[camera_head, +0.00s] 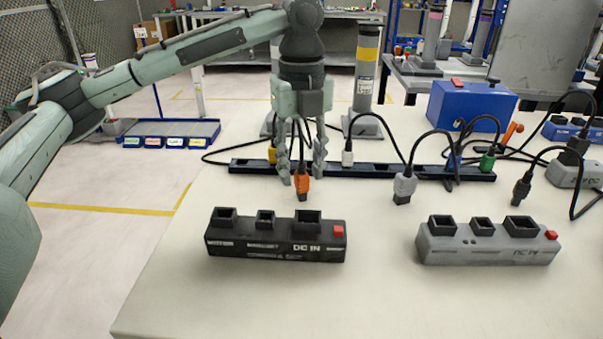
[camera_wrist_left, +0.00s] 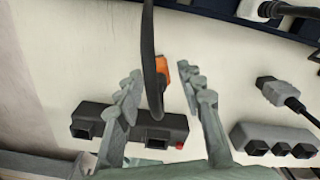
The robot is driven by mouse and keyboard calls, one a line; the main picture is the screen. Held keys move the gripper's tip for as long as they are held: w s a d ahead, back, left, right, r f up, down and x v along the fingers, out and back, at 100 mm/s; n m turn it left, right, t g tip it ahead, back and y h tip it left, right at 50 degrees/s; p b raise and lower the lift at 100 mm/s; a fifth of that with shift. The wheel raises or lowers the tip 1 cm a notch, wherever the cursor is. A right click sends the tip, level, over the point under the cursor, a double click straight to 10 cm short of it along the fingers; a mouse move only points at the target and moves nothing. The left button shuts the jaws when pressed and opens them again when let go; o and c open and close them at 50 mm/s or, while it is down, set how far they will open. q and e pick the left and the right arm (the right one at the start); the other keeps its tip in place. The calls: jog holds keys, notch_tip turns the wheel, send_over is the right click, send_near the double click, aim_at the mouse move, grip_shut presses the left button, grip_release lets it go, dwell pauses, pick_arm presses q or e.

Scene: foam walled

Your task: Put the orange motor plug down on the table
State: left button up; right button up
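The orange motor plug (camera_head: 302,184) has a dark tip and a black cable rising from it. It is at the table (camera_head: 370,285) behind the black DC IN block (camera_head: 276,240); I cannot tell whether it touches the surface. My left gripper (camera_head: 301,173) points down over it with its fingers apart, one on each side. In the left wrist view the orange plug (camera_wrist_left: 161,70) shows between the fingertips (camera_wrist_left: 160,77) with a gap on both sides, partly hidden by its cable. My right gripper is not in view.
A grey socket block (camera_head: 487,250) stands at the right. A grey plug (camera_head: 404,186) and a black plug (camera_head: 521,190) hang or lie on cables behind it. A long dark strip (camera_head: 350,171) and a blue box (camera_head: 470,104) are farther back. The front of the table is clear.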

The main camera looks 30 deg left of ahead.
pick_arm(q)
notch_tip(320, 180, up, 8)
jog(key=shift+f+p, duration=0.1)
jog(key=shift+p, duration=0.25)
notch_tip(320, 180, up, 2)
jog(key=shift+r+p, duration=0.1)
jog(key=shift+p, duration=0.35)
jog(key=shift+r, duration=0.2)
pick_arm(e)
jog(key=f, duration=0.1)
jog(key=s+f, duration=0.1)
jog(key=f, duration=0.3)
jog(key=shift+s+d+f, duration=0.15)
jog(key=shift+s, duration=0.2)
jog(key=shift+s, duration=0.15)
